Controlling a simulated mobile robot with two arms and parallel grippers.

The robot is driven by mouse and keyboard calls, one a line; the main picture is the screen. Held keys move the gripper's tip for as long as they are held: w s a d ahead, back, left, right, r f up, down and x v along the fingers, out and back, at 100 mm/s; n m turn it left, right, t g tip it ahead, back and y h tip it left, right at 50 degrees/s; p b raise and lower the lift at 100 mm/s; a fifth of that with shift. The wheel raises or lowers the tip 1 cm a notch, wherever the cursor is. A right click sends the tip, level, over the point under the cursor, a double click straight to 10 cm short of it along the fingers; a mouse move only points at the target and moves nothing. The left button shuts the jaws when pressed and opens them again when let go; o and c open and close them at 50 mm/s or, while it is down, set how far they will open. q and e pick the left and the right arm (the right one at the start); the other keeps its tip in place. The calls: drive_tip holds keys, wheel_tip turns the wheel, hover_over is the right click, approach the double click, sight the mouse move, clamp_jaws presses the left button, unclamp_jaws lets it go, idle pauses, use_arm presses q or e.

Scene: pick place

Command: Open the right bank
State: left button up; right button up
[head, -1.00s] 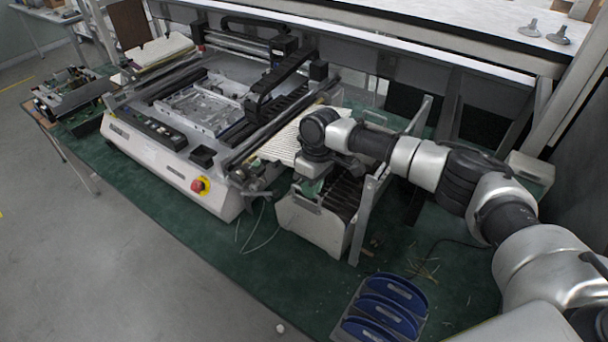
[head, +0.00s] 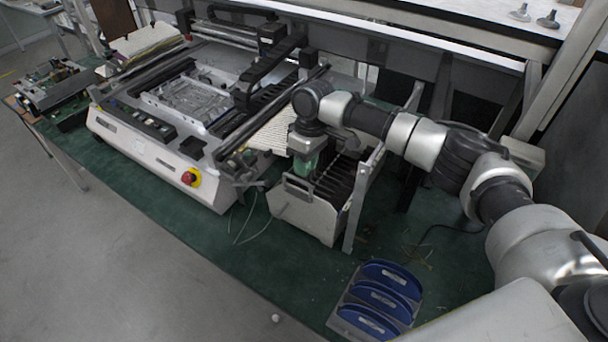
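The pick-and-place machine (head: 150,150) stands on the green table. At its right end is a light grey bank (head: 305,215) with a row of dark slots (head: 340,183) and a handle-like part on its front face. I take this to be the right bank; whether it is open or shut I cannot tell. My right gripper (head: 304,152) points down over the bank's left upper part, and its fingers are mostly hidden and blurred against a greenish patch there. I cannot tell whether it touches the bank. My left gripper is not in view.
A slanted metal bar (head: 362,200) stands just right of the bank. Blue trays (head: 375,298) lie at the table's front right. A red stop button (head: 190,177) sits on the machine's front. Loose wires (head: 243,222) lie left of the bank. The front table strip is mostly clear.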

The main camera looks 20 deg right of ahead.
wheel_tip(320, 180, up, 7)
drive_tip(key=d+b, duration=0.1)
drive_tip(key=shift+w+d+r, duration=0.15)
drive_tip(key=shift+w+d, duration=0.05)
drive_tip(key=shift+w, duration=0.25)
